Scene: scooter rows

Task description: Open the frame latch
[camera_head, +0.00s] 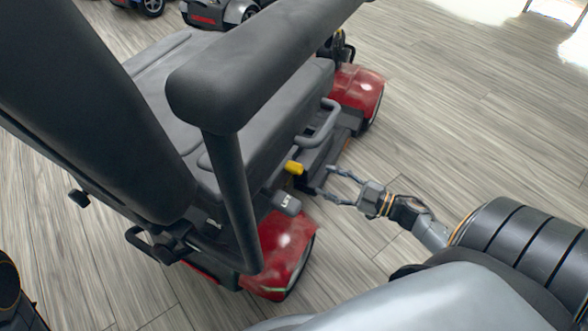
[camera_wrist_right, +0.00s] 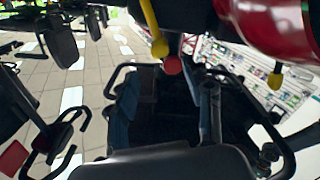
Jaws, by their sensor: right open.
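A mobility scooter with a dark grey seat (camera_head: 165,75) and red body panels (camera_head: 288,250) stands left of centre in the head view. A short yellow lever (camera_head: 294,167) sticks out of its side below the seat. A grey handle (camera_head: 287,203) with a white label sits just below it. I cannot tell which of these is the frame latch. My right gripper (camera_head: 328,182) is open and empty, its fingers pointing left toward the yellow lever with a small gap in the picture. My left gripper is not in view.
The scooter's armrest (camera_head: 255,65) and its post rise in front of the seat. More scooters stand at the top left (camera_head: 215,14). The wood-look floor (camera_head: 460,130) is clear to the right. The wrist view shows a dark seat or console (camera_wrist_right: 170,162) close by.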

